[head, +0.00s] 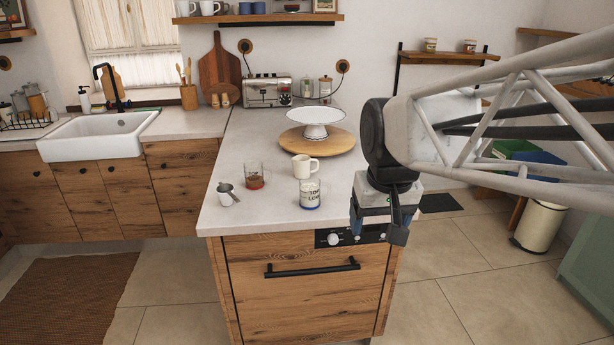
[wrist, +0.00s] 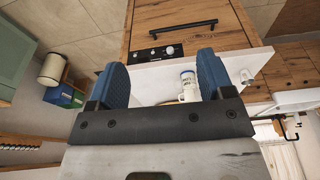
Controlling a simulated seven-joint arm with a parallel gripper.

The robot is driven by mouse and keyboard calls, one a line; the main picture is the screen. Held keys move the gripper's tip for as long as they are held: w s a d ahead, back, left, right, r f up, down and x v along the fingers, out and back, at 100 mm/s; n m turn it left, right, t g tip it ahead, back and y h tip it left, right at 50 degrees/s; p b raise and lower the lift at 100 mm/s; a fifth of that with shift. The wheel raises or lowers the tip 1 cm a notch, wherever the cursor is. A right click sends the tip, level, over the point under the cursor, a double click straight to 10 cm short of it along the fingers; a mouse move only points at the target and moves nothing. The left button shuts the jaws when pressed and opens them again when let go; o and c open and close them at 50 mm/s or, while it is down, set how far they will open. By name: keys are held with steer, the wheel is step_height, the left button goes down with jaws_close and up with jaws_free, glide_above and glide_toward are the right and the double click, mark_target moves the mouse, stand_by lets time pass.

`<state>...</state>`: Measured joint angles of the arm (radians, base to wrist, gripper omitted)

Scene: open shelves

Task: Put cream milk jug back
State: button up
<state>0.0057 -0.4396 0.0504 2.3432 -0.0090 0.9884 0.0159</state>
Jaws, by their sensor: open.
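The cream jug (head: 304,167) stands upright on the worktop in the head view, its handle to the left. In the wrist view my gripper's two blue fingers (wrist: 165,85) are wide apart. The can (wrist: 188,87) shows between them, farther off.
A wall shelf (head: 258,19) holds mugs and bowls; another shelf (head: 447,55) holds two small pots.

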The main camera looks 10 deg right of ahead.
steer(key=s+f, duration=0.6)
steer(key=s, duration=0.5)
stand_by(1.0)
